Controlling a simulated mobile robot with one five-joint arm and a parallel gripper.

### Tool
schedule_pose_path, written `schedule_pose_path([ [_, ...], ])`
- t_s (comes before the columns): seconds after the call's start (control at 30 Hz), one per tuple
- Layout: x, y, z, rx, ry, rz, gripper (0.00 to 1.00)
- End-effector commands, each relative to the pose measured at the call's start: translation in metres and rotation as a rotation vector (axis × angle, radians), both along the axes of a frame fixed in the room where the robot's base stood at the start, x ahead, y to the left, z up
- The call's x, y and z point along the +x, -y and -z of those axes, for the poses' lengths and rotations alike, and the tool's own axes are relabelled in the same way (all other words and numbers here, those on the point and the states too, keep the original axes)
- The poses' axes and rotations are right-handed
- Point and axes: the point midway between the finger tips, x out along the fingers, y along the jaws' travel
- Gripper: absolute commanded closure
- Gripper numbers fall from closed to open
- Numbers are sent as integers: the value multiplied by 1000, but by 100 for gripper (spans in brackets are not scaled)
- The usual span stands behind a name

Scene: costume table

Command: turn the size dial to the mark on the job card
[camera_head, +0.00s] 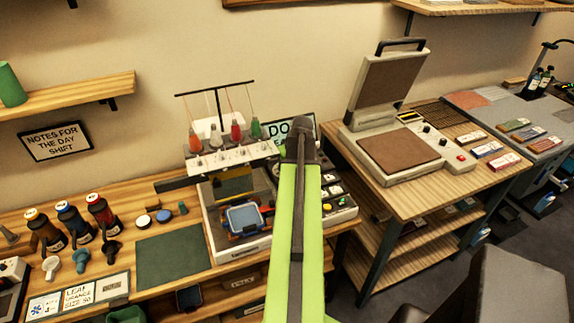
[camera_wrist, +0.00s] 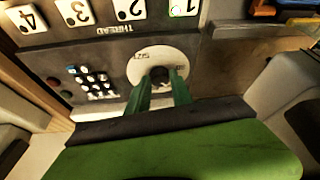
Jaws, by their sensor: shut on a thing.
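The size dial (camera_wrist: 140,69) is a pale round plate with a dark knob (camera_wrist: 159,75) at its centre, upside down in the wrist view. My gripper (camera_wrist: 160,88) has its two green fingers closed around the knob. The fingers hide the lower part of the dial, and I cannot read the pointer's setting. In the head view my green arm hides the gripper and dial at the embroidery machine (camera_head: 240,245). The job card (camera_head: 78,297) lies at the table's front left; it seems to read LEAF, ORANGE, SIZE 50.
Thread keys (camera_wrist: 128,10) numbered 1 to 4 and a small dark keypad (camera_wrist: 92,83) sit close to the dial on the panel. Thread spools (camera_head: 236,131) stand above the machine. A heat press (camera_head: 405,150) stands on the right table. A green mat (camera_head: 172,255) lies clear at left.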

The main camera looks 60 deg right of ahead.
Motion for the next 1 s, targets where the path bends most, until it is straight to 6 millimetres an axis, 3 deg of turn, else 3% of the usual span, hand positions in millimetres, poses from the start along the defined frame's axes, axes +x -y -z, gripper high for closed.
schedule_pose_path([
  [0.5, -1, 0, 1, 0, -3, 19, 100],
  [0.53, -1, 0, 1, 0, -3, 19, 71],
  [0.67, -1, 0, 0, 0, -2, 18, 54],
  [1.0, 0, 0, -2, -1, -1, 18, 52],
])
